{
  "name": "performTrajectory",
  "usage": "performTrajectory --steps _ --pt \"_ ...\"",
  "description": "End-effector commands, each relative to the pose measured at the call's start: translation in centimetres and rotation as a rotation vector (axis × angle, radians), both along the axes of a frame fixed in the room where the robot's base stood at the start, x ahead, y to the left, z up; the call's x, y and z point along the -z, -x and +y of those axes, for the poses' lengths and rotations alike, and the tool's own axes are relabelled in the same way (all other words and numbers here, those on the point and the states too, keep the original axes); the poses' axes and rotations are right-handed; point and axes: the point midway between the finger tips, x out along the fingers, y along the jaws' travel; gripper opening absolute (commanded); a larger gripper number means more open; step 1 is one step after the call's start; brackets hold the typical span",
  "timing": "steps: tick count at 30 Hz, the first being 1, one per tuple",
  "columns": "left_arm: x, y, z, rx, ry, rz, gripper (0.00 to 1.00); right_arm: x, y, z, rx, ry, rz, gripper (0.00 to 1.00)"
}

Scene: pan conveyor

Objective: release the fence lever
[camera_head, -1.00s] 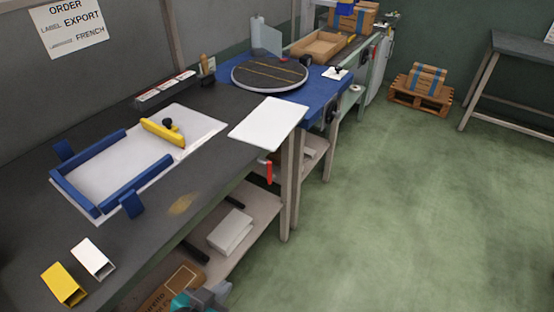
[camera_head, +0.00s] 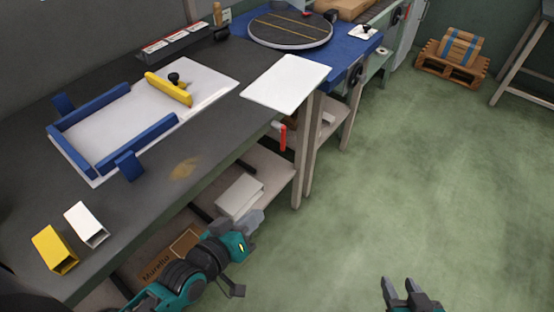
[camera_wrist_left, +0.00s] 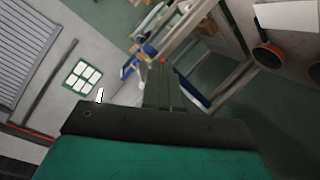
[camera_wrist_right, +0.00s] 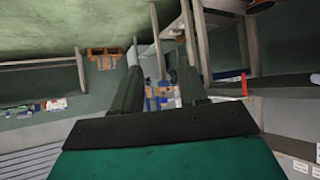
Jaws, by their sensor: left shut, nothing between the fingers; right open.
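A red lever (camera_head: 283,137) hangs at the front edge of the dark bench, below the white sheet. I cannot tell which of these is the fence lever. My left gripper (camera_head: 254,220) is shut and empty, in front of the lower shelf, below the red lever and apart from it. Its shut fingers show in the left wrist view (camera_wrist_left: 162,85). My right gripper (camera_head: 402,284) is open and empty over the floor; its spread fingers show in the right wrist view (camera_wrist_right: 160,82).
A white sheet (camera_head: 287,82) overhangs the bench corner near a round turntable (camera_head: 290,29).

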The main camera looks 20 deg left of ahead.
Motion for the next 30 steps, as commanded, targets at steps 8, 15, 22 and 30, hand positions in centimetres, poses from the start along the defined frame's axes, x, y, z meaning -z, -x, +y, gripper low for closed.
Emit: performTrajectory --steps 8,15,22,30 --pt "0.7 -4.9 1.7 -0.239 0.811 -0.087 0.00 2.9 -1.4 1.7 -0.028 -0.032 -0.023 0.43" --pt "0.2 -5.7 2.8 -0.297 1.007 -0.099 0.00 2.3 -1.9 2.1 -0.040 -0.034 -0.036 0.43" --pt "0.1 -5.7 2.7 -0.296 1.003 -0.098 0.00 2.1 -1.9 2.0 -0.039 -0.034 -0.039 0.43" --pt "0.1 -8.4 2.3 -0.295 1.004 -0.102 0.00 2.6 -1.7 1.9 -0.037 -0.034 -0.031 0.43"
